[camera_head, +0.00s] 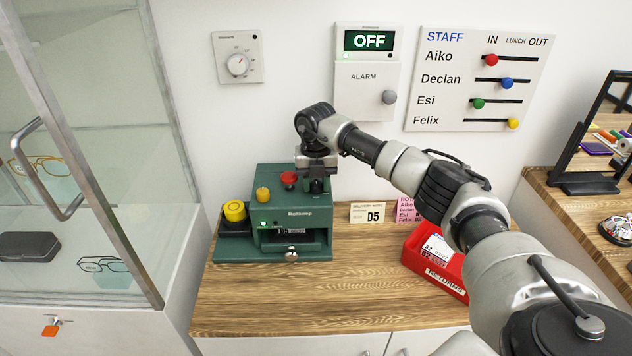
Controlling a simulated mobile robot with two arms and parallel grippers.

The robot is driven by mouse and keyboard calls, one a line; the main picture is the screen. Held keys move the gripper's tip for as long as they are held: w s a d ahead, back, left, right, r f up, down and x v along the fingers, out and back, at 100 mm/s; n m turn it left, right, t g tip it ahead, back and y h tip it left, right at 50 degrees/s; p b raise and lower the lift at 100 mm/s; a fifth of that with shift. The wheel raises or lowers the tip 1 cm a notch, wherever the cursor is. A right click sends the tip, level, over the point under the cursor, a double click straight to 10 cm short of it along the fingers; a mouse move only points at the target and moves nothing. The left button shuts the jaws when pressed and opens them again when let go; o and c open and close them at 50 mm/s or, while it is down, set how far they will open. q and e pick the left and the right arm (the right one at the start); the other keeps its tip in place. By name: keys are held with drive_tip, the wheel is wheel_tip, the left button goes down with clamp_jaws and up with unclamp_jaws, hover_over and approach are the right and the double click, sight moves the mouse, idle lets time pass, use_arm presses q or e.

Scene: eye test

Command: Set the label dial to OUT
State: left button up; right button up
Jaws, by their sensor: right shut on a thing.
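A green machine (245,235) stands on the wooden counter. On its top are a yellow knob (263,194) and a red knob (288,178); a silver knob (291,254) is on its front. My right gripper (316,186) points down at the right of its top, shut on a small part that the fingers hide. I cannot tell whether that part is the label dial, and no OUT mark is readable on the machine. A small green light shows on its front. A separate wall dial (237,65) has a white round knob; its markings are too small to read. My left gripper is not in view.
An alarm panel (367,80) reads OFF. The staff board (420,90) has coloured sliders and an OUT column. A red returns tray (412,253) and a small card reading 05 (366,213) are on the counter. A glass cabinet (90,150) stands left. The counter's front middle is clear.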

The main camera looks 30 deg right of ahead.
drive_tip(key=n, duration=0.6)
drive_tip(key=shift+r+n+b, duration=0.1)
drive_tip(key=shift+n+b, duration=0.2)
drive_tip(key=shift+b, duration=0.05)
drive_tip(key=n, duration=0.6)
drive_tip(key=shift+w+b, duration=0.1)
drive_tip(key=shift+b, duration=0.3)
drive_tip(key=n, duration=0.5)
drive_tip(key=shift+n+b, duration=0.3)
drive_tip(key=shift+n, duration=0.1)
drive_tip(key=n, duration=0.5)
drive_tip(key=shift+r, duration=0.1)
drive_tip(key=shift+n, duration=0.3)
drive_tip(key=o, duration=0.6)
drive_tip(key=shift+o, duration=0.2)
drive_tip(key=shift+b, duration=0.3)
